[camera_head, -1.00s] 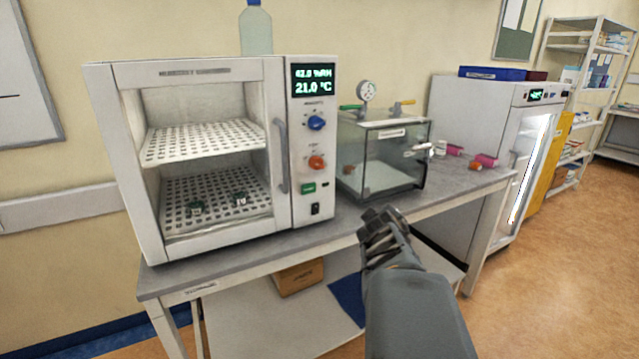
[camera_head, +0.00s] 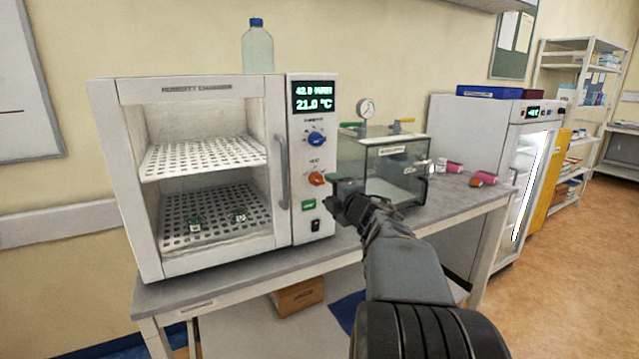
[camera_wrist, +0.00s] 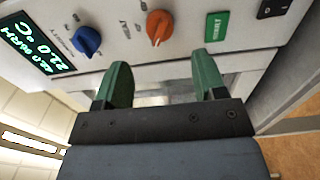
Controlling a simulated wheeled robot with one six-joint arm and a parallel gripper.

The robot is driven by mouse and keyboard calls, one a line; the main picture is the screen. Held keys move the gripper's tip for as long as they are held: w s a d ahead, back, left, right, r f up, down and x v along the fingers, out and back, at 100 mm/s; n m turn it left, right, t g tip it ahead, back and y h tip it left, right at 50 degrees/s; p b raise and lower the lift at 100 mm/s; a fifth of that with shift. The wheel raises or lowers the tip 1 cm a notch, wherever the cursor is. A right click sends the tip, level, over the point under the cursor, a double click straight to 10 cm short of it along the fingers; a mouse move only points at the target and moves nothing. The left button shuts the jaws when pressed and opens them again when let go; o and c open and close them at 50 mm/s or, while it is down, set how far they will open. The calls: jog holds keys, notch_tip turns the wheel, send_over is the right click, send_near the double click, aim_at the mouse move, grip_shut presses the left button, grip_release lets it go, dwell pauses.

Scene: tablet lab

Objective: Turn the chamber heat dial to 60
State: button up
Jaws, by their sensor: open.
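The humidity chamber (camera_head: 190,90) is a white cabinet on the bench, with a control panel at its right side. The orange heat dial (camera_head: 317,179) sits on that panel below the blue dial (camera_head: 315,139). In the wrist view the orange heat dial (camera_wrist: 159,27) is ahead of my fingers and roughly between them, with a gap. Its white mark points down in that picture; the scale numbers are too small to read. My gripper (camera_head: 345,192) is open and empty, just right of the panel at about the heat dial's height. Its green fingers (camera_wrist: 162,85) are spread apart.
A green button (camera_wrist: 217,27) and a black switch (camera_head: 315,225) are below the heat dial. A glass vacuum box (camera_head: 395,150) with a gauge stands right of the chamber, close behind my gripper.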

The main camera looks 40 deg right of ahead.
aim_at(320, 182)
jog(key=w, duration=0.5)
jog(key=w+d, duration=0.1)
jog(key=w, duration=0.1)
jog(key=shift+w, duration=0.2)
jog(key=c, duration=0.9)
